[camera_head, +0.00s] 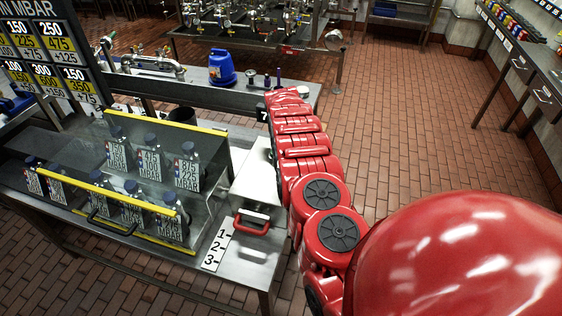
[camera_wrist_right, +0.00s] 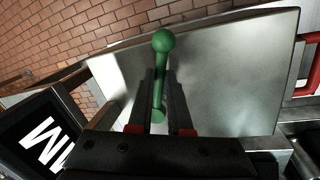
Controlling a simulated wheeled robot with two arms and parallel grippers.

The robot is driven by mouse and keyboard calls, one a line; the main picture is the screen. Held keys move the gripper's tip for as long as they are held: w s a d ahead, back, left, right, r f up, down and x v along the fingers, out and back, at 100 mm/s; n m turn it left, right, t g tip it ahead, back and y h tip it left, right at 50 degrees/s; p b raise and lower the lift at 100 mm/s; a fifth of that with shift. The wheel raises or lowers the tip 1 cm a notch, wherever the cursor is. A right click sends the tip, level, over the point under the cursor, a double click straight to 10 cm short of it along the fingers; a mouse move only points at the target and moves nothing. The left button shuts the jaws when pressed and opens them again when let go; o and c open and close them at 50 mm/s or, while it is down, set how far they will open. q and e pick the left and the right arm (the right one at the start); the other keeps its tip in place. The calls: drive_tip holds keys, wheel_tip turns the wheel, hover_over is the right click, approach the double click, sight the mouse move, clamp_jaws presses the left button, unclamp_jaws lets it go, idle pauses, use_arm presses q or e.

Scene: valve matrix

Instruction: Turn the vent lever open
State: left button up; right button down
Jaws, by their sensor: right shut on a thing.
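The vent lever is a green rod with a round knob (camera_wrist_right: 163,41) at its far end. In the right wrist view it runs between the two dark fingers of my right gripper (camera_wrist_right: 159,78), which is shut on it. The knob sticks out beyond the fingertips, and a smaller green ball shows near the gripper body. In the head view my red right arm reaches away across the picture, and its gripper and the lever are hidden there. My left gripper is in neither view.
A bare metal surface (camera_wrist_right: 235,65) lies behind the lever. A metal table holds a glass case with yellow bars (camera_head: 120,190), several labelled gauges inside, and a red handle (camera_head: 251,223). A blue jug (camera_head: 222,69) stands on a farther bench. The brick floor at right is clear.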

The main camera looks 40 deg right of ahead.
drive_tip(key=shift+w+d+n+b, duration=0.2)
drive_tip(key=shift+d+n+b, duration=0.4)
drive_tip(key=shift+n+b, duration=0.3)
drive_tip(key=c, duration=0.8)
unclamp_jaws()
drive_tip(key=shift+c, duration=0.2)
